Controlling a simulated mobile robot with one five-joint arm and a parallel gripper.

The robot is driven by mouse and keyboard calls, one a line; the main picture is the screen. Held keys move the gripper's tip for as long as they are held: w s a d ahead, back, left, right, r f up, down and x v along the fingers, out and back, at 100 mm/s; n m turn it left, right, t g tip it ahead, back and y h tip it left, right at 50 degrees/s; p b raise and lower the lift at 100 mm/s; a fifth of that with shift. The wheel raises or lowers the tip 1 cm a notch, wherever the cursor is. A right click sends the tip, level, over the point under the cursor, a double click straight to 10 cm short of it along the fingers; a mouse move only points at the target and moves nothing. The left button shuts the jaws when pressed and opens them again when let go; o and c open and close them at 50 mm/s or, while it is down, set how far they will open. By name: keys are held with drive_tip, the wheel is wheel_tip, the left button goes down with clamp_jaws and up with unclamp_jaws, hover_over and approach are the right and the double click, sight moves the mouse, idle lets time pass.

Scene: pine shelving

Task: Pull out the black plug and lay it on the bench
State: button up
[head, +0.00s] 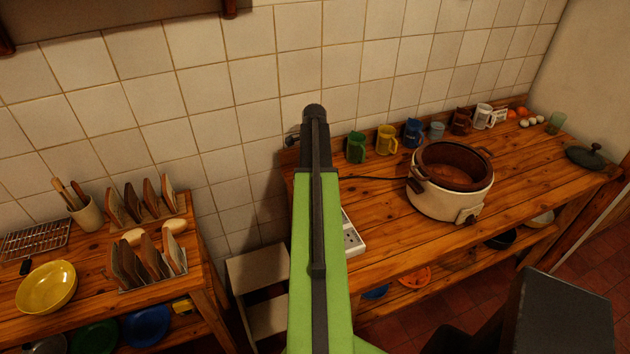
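A black cord (372,178) runs left from the white slow cooker (446,200) along the wooden bench (385,235) and goes out of sight behind my green arm.
Several mugs, among them a green one (356,147) and a yellow one (386,139), line the wall. A dark lid (585,156) lies at the right end. A lower left table holds a yellow bowl (46,287) and racks.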

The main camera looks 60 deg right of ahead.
clamp_jaws()
drive_tip(key=shift+r, duration=0.1)
drive_tip(key=shift+r+p, duration=2.95)
drive_tip(key=shift+p, duration=0.1)
